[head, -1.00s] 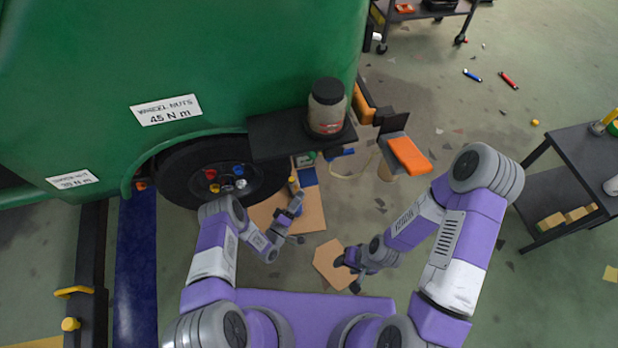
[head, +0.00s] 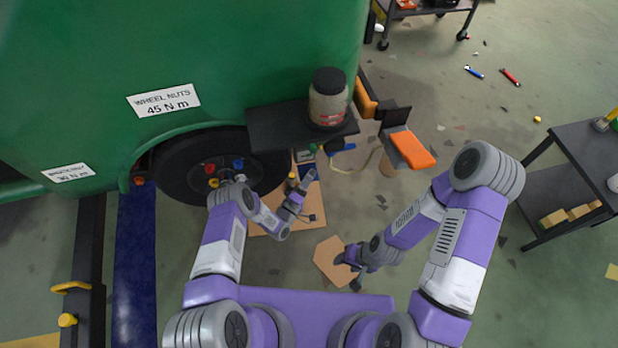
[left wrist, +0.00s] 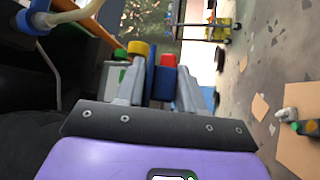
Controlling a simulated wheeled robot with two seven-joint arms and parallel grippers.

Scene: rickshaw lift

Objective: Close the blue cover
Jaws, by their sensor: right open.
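A small flat blue piece (head: 308,171), which may be the blue cover, shows by the wheel under the dark shelf. My left gripper (head: 307,186) is close beside it and hides part of it. In the left wrist view the two grey fingers (left wrist: 155,92) stand apart, with blue, red and yellow parts in or behind the gap. I cannot tell whether they touch any of these. Another blue part (head: 345,148) sits by the pale hose. My right gripper (head: 350,270) is open and empty over cardboard on the floor.
The green vehicle body (head: 240,50) and its wheel (head: 175,170) stand close to my left arm. A dark shelf (head: 270,138) bears a jar (head: 328,98). An orange-topped part (head: 412,150) juts out at right. A dark cart (head: 590,150) stands far right. Floor between is mostly free.

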